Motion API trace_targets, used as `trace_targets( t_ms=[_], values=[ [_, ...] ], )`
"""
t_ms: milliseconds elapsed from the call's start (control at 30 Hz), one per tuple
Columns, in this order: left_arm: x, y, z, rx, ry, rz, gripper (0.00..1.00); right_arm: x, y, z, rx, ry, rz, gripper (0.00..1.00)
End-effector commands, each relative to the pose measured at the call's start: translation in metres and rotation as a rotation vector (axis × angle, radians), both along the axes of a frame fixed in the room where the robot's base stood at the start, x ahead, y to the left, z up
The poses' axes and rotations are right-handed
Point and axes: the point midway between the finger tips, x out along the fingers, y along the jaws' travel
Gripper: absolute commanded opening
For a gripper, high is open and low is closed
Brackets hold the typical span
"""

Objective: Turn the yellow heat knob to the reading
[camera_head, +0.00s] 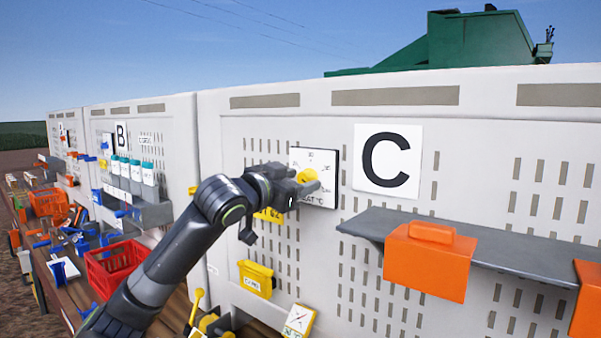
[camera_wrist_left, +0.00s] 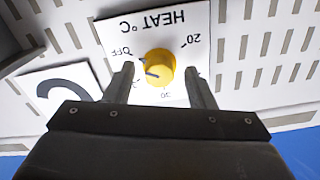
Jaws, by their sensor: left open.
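The yellow heat knob (camera_head: 308,175) sits on a white dial plate (camera_head: 321,160) on the panel, left of the C sign. In the left wrist view the yellow knob (camera_wrist_left: 157,62) is on its plate (camera_wrist_left: 187,33), seen upside down, with "HEAT °C", "OFF" and "20" printed. A dark line on the knob points left, near the OFF side; its exact setting is unclear. My left gripper (camera_wrist_left: 160,82) is open, with one finger on each side of the knob; contact cannot be told. In the head view the left gripper (camera_head: 307,187) partly covers the plate. My right gripper is not seen.
A yellow tag (camera_head: 268,215) shows partly behind my left arm. A shelf (camera_head: 500,255) with orange boxes (camera_head: 430,262) juts out at the right. A red basket (camera_head: 112,268) stands left.

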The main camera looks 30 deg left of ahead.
Motion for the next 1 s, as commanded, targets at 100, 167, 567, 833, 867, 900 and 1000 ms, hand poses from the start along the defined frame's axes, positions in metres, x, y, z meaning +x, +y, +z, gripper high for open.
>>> trace_targets(
  t_ms=[100, 167, 567, 833, 867, 900, 1000],
  values=[
    [0.0060, -0.0013, 0.0006, -0.001, 0.000, -0.001, 0.50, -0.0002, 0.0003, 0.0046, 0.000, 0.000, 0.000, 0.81],
    [0.0074, -0.0012, 0.0003, 0.000, 0.000, -0.001, 0.50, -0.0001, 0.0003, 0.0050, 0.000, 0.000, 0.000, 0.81],
    [0.0082, -0.0011, -0.0004, 0.001, 0.000, 0.000, 0.37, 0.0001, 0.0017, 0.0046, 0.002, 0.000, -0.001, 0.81],
    [0.0081, -0.0012, -0.0003, 0.001, 0.000, 0.000, 0.05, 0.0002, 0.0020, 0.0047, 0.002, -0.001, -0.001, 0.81],
    [0.0081, -0.0011, -0.0004, 0.001, 0.000, 0.000, 0.05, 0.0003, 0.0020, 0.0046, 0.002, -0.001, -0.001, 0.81],
    [0.0081, -0.0011, -0.0004, 0.000, 0.000, 0.000, 0.05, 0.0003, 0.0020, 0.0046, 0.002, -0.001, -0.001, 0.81],
    [0.0081, -0.0011, -0.0005, -0.010, 0.001, 0.000, 0.05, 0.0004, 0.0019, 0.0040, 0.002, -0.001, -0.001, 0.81]
  ],
)
